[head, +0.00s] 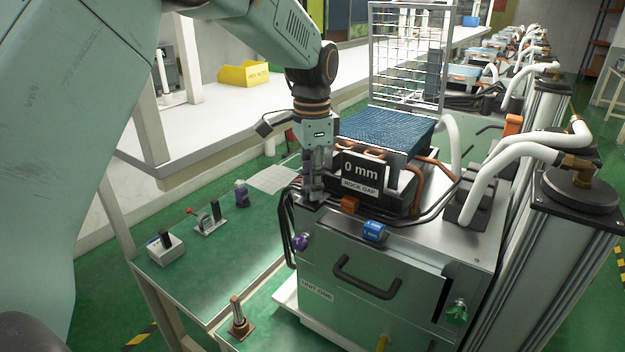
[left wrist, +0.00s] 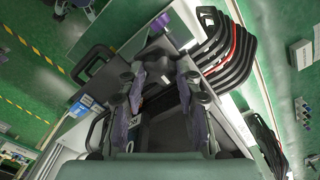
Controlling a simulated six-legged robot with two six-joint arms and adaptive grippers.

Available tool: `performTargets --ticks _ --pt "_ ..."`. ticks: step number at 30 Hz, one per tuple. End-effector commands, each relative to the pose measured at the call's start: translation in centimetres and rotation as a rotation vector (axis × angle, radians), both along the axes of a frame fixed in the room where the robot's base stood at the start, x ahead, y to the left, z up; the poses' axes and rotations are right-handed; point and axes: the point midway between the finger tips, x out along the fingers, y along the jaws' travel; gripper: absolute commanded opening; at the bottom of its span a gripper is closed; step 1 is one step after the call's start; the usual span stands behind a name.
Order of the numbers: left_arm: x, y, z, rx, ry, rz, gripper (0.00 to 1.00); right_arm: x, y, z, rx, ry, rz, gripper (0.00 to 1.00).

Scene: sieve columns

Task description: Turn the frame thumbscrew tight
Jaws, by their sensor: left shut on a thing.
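My left gripper (head: 314,192) points down at the front left corner of the grey-green unit (head: 330,270), beside the sign reading "0 mm ROCK GAP" (head: 361,175). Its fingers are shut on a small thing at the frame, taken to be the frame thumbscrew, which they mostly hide. In the left wrist view the two fingers (left wrist: 166,88) close in over a dark part of the unit. The sieve frame with blue mesh (head: 385,131) lies flat behind the sign. My right gripper is not in view.
A purple knob (head: 301,242) and a green knob (head: 457,312) sit on the unit's front. Dark cables (head: 287,222) hang at its left side. White hoses (head: 515,150) run at the right. A green side table (head: 200,260) holds small fixtures.

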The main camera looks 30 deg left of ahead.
Motion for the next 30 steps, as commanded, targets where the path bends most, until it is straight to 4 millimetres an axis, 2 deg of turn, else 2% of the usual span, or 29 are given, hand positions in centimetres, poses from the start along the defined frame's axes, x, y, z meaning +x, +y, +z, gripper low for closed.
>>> performTargets --ticks 6,7,14,24,26,30 --pt "-0.1 0.0 -0.1 0.002 0.005 -0.003 0.02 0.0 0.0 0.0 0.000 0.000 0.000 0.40" --pt "-0.1 0.0 -0.1 0.002 0.005 -0.003 0.36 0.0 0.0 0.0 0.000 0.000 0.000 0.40" --pt "0.0 0.0 0.0 0.001 0.002 -0.001 0.56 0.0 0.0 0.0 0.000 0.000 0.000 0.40" --pt "0.0 0.0 0.2 0.000 -0.001 0.000 0.57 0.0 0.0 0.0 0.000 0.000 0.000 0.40" --pt "0.1 0.0 0.7 0.000 -0.003 0.001 0.57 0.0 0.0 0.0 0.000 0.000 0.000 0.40" --pt "0.1 0.0 2.8 0.000 -0.004 0.000 0.57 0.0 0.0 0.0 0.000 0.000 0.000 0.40"
